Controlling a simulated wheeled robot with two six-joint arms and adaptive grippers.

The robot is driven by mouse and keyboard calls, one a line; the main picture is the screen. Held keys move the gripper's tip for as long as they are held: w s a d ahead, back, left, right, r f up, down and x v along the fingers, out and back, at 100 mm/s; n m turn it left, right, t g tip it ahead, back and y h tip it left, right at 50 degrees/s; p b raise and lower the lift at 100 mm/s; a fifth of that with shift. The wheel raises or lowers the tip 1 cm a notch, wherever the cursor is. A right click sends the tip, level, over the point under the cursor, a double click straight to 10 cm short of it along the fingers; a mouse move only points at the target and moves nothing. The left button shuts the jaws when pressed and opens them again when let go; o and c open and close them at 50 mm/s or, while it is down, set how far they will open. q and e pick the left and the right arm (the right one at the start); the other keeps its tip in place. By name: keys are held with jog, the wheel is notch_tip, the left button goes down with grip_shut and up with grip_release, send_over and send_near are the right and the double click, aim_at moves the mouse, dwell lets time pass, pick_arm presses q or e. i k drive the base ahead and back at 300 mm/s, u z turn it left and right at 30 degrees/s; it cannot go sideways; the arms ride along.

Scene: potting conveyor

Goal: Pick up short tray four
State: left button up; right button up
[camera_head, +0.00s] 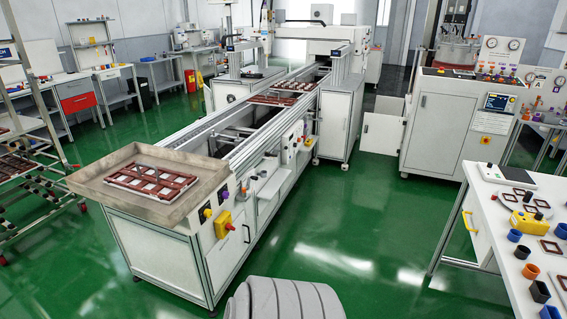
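A reddish-brown framed tray with white parts (150,182) lies in a shallow beige-brown box (98,177) at the near end of the conveyor. More reddish-brown trays (284,93) lie farther along the conveyor (240,122). Similar brown frames (18,165) lie on the metal rack at the left edge. No label is readable, so I cannot tell which one is short tray four. Neither of my grippers shows in the head view.
A white table (510,235) at the right holds small square frames, cups and a yellow device (527,222). A control cabinet (437,128) stands at the back right. The green floor (370,215) between conveyor and table is clear. Workbenches line the left wall.

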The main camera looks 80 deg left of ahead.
aim_at(164, 185)
jog(key=u, duration=3.75)
